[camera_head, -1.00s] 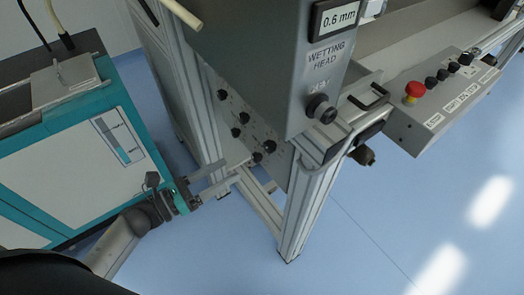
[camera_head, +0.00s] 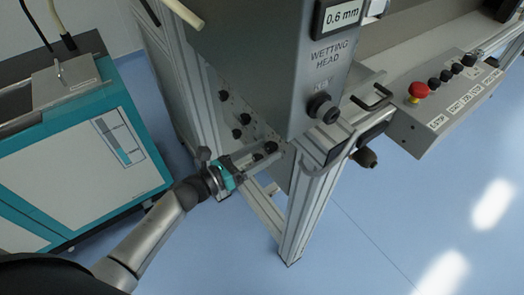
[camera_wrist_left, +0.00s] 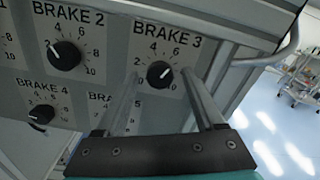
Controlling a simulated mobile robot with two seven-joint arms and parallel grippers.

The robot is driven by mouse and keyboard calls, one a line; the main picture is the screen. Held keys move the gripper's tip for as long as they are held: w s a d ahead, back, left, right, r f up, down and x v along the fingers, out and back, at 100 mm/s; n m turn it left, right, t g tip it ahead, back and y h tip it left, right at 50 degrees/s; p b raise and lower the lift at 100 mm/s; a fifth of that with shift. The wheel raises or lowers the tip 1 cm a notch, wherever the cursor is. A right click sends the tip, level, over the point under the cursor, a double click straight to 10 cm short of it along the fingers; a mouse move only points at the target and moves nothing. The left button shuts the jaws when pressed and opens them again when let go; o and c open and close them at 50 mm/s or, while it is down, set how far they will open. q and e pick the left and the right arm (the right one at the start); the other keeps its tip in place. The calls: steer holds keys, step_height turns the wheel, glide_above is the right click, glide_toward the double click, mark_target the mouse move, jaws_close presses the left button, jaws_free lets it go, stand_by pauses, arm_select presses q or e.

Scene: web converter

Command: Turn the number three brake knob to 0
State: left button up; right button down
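The brake 3 knob (camera_wrist_left: 160,74) is black and round on a grey panel, with a printed dial from 0 to 10. Its white mark seems to point up and right, around the 6 to 8 side. My left gripper (camera_wrist_left: 159,73) is open, with one finger on each side of this knob. I cannot tell whether either finger touches it. In the head view the left gripper (camera_head: 268,152) reaches the lowest right knob of the panel, which the fingers partly cover. My right gripper is not in view.
The brake 2 knob (camera_wrist_left: 64,55) and brake 4 knob (camera_wrist_left: 41,115) are close by on the left. A frame post (camera_head: 308,205) stands right of the panel. The wetting head box (camera_head: 290,60) overhangs it. A teal and white cabinet (camera_head: 75,150) stands at left.

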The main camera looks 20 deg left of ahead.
arm_select(q)
steer(key=c, duration=1)
jaws_close()
